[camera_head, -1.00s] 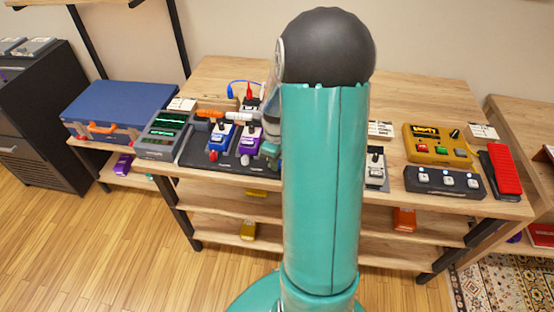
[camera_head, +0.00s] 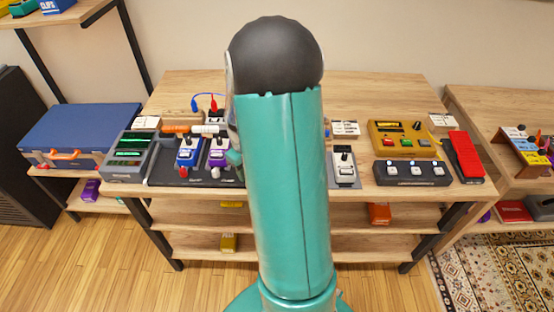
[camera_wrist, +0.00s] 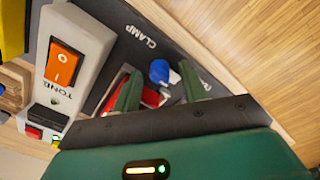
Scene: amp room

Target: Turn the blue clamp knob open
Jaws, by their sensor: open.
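In the wrist view the blue clamp knob (camera_wrist: 160,71) sits on a dark panel beside the printed word CLAMP. My gripper (camera_wrist: 161,72) has two green fingers, open, one on each side of the knob in the picture. I cannot tell whether either finger touches it. A red part (camera_wrist: 151,97) shows below the knob, between the fingers. In the head view my arm covers the knob and most of my gripper; the dark pedal board (camera_head: 165,175) shows left of the arm.
Beside the panel in the wrist view is a white TONE box with an orange switch (camera_wrist: 64,62). In the head view, blue (camera_head: 187,153) and purple (camera_head: 218,155) pedals stand left of my arm. A yellow unit (camera_head: 400,140) and red pedal (camera_head: 466,155) are at right. The back tabletop is mostly clear.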

